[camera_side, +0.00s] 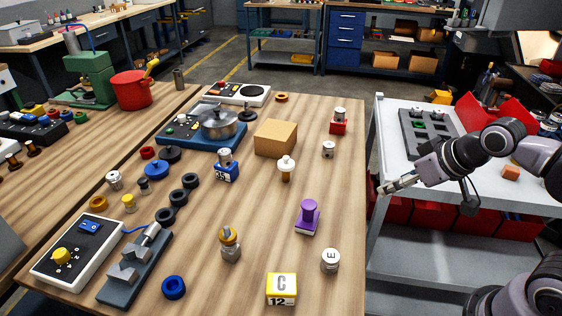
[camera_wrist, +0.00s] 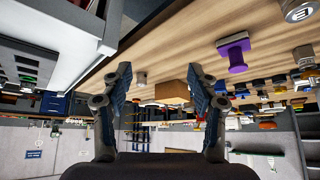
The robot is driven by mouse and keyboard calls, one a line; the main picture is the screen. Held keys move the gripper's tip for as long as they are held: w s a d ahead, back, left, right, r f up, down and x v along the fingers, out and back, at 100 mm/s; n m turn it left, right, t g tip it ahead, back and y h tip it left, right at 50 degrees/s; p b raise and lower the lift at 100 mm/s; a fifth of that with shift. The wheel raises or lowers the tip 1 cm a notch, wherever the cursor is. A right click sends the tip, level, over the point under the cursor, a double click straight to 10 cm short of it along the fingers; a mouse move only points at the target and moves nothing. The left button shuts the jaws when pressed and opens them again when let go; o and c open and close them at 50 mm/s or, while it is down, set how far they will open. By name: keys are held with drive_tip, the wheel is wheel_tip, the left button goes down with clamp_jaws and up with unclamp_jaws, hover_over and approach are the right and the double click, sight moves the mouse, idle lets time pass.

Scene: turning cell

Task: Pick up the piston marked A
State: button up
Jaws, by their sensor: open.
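Several silver pistons stand on the wooden table. One marked E (camera_side: 330,261) is at the front right and also shows in the wrist view (camera_wrist: 299,10). A small piston (camera_side: 328,149) stands near the right edge; its mark is too small to read. Another piston (camera_side: 114,180) is at the left, its mark unreadable. A silver piece sits on a red block (camera_side: 339,126), another on a blue block (camera_side: 227,172). I cannot make out a letter A. My gripper (camera_side: 384,188) is open and empty by the table's right edge; its spread fingers show in the wrist view (camera_wrist: 160,72).
The grey cart (camera_side: 385,125) with a dark holed tray (camera_side: 428,132) is at the right. The table's right strip is mostly clear.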

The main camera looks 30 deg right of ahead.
drive_tip(key=w+r+m+g, duration=0.2)
drive_tip(key=w+r+m, duration=0.15)
drive_tip(key=w, duration=0.25)
drive_tip(key=m+g+h, duration=0.4)
drive_tip(key=m+g, duration=0.1)
drive_tip(key=m, duration=1)
hover_over(328, 144)
drive_tip(key=a, duration=0.4)
wheel_tip(328, 144, down, 4)
drive_tip(key=shift+h, duration=0.3)
drive_tip(key=x, duration=0.5)
drive_tip(key=shift+s, duration=0.2)
drive_tip(key=shift+x, duration=2.6)
drive_tip(key=shift+w+d, duration=0.1)
clamp_jaws()
